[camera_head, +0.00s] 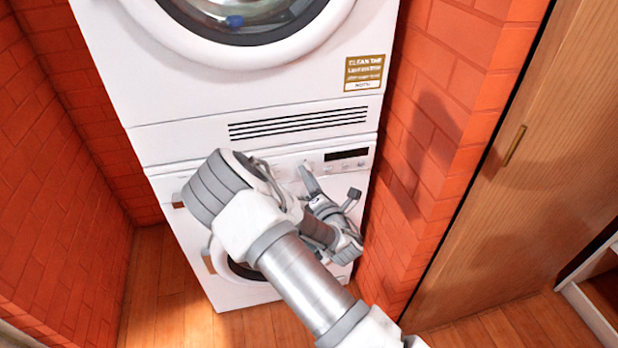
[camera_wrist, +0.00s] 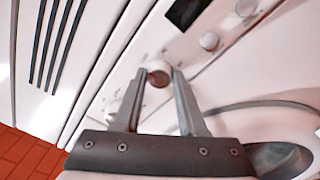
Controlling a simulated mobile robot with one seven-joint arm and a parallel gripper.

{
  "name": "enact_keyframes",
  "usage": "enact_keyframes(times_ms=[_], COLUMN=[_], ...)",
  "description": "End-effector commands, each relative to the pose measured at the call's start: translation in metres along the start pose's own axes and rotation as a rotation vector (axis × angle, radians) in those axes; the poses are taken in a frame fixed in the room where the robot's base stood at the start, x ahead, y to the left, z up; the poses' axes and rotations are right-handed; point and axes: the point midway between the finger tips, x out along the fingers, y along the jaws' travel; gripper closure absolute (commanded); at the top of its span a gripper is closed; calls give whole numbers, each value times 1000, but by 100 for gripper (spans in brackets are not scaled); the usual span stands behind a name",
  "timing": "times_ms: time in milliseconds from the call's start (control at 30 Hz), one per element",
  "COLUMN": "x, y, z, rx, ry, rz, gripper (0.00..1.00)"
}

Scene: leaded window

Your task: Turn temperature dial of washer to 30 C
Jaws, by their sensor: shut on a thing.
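The white washer (camera_head: 222,290) is the lower of two stacked machines, with a control panel along its top edge. In the wrist view my gripper (camera_wrist: 159,73) has its two fingers on either side of a small round pale knob (camera_wrist: 158,76) on that panel, shut on it. The knob's face looks brownish; its markings are too small to read, so I cannot tell its setting or whether it is the temperature dial. In the head view my gripper (camera_head: 309,179) reaches the panel left of the dark display (camera_head: 346,154). My arm hides much of the panel and door.
Two more round controls (camera_wrist: 209,41) sit farther along the panel in the wrist view. A white machine (camera_head: 110,50) with a vent grille (camera_head: 297,123) stands on top. Brick walls (camera_head: 440,110) close in both sides; a wooden door (camera_head: 540,170) is at right.

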Motion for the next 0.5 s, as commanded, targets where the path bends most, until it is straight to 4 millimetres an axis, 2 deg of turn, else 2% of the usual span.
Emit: enact_keyframes(times_ms=[267,500], x=[0,0], y=[-1,-3], z=[-1,-1], rx=[82,260], ry=[-5,-15], rz=[7,22], gripper=[100,100])
